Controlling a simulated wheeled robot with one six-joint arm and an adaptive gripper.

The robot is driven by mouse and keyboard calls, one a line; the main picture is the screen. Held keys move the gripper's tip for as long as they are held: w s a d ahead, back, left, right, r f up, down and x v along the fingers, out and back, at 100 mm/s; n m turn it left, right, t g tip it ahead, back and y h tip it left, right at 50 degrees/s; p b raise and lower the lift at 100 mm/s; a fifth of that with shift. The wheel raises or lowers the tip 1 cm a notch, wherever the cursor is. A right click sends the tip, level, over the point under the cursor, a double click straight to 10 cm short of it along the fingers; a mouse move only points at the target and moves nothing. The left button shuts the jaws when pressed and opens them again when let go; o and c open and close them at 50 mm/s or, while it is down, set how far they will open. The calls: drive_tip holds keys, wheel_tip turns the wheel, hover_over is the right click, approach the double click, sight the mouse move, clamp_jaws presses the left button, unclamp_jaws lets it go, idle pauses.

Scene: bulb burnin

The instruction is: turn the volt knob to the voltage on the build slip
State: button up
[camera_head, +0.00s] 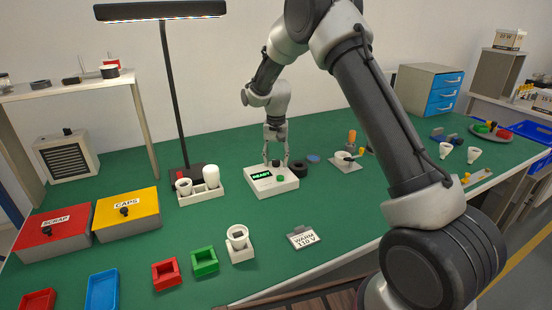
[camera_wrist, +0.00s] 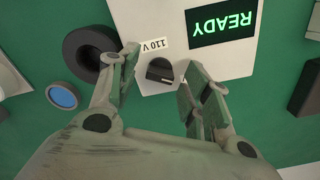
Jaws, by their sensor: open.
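The build slip (camera_head: 303,237) is a white card on the green table reading "WARM 110 V". The white tester box (camera_head: 272,186) has a lit READY display (camera_head: 261,175), which also shows in the wrist view (camera_wrist: 221,22). The black volt knob (camera_wrist: 160,71) sits on the box top beside a "110 V" label (camera_wrist: 153,45). I cannot tell exactly where its pointer aims. My gripper (camera_head: 276,162) points down over the knob. In the wrist view its open fingers (camera_wrist: 158,74) are on either side of the knob, apparently not touching. The right finger hides part of the panel.
A black ring (camera_head: 299,167) and blue disc (camera_head: 313,158) lie close to the box. A white tray with bulbs (camera_head: 208,192) stands to its left, near the lamp post (camera_head: 174,100).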

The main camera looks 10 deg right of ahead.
drive_tip(key=shift+c, duration=0.4)
drive_tip(key=c, duration=0.9)
drive_tip(key=shift+c, duration=0.2)
drive_tip(key=shift+n, duration=0.5)
drive_tip(key=n, duration=0.3)
drive_tip(key=shift+n, duration=0.4)
drive_tip(key=n, duration=0.5)
drive_tip(key=shift+n, duration=0.3)
drive_tip(key=n, duration=1.3)
drive_tip(key=shift+n, duration=0.3)
